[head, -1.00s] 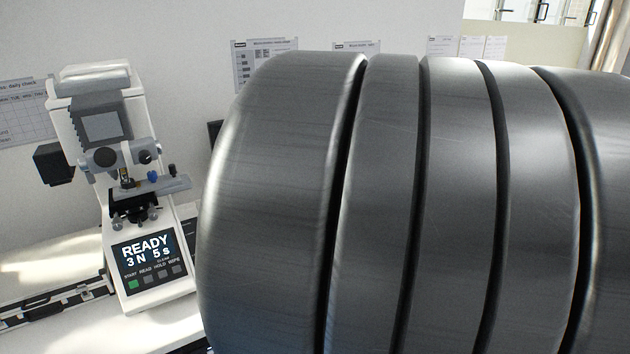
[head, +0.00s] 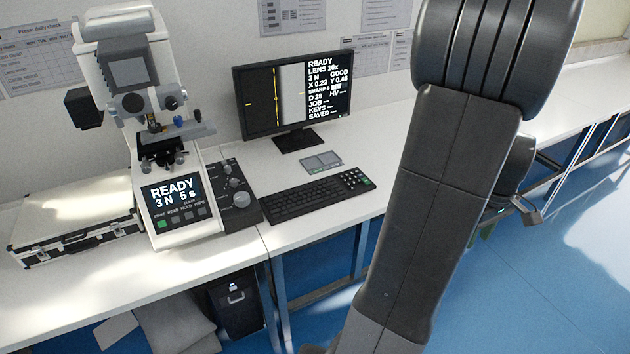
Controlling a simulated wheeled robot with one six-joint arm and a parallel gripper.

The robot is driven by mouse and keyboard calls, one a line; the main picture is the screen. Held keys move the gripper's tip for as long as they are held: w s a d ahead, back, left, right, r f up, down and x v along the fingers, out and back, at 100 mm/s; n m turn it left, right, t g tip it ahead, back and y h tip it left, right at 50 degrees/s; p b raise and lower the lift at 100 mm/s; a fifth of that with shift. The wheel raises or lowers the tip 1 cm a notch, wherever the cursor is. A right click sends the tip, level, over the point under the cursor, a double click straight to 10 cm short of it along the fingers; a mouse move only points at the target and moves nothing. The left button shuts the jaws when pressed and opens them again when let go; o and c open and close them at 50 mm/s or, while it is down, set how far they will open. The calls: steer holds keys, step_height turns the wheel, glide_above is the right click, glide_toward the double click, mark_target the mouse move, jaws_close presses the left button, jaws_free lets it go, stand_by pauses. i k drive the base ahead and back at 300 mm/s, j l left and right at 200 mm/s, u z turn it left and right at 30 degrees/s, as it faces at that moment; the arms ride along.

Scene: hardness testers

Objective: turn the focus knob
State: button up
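The white and grey hardness tester (head: 90,48) stands on the bench at the left of the head view. Its front screen (head: 173,192) reads READY, 3 N 5 s. A small dark knob (head: 171,102) sits on its head, and a dark box with several knobs (head: 241,198) stands beside its base; no label shows which is the focus knob. My arm crosses the right half of the view. Part of my gripper (head: 522,208) shows past the arm at the right, well away from the tester; its fingers are too hidden to tell open or shut.
A monitor (head: 257,113) reads READY, LENS 10x, GOOD. A keyboard (head: 310,198) and a small grey pad (head: 320,161) lie before it. A black-edged case (head: 75,240) lies left of the tester. Blue floor (head: 560,285) is open at the right.

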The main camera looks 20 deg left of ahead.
mark_target(242, 199)
steer(key=i+l, duration=0.2)
steer(key=i, duration=0.25)
steer(key=i+l+u, duration=0.1)
steer(key=i, duration=0.3)
steer(key=i+l, duration=0.25)
steer(key=i, duration=0.2)
steer(key=i+u, duration=0.1)
steer(key=u, duration=1.55)
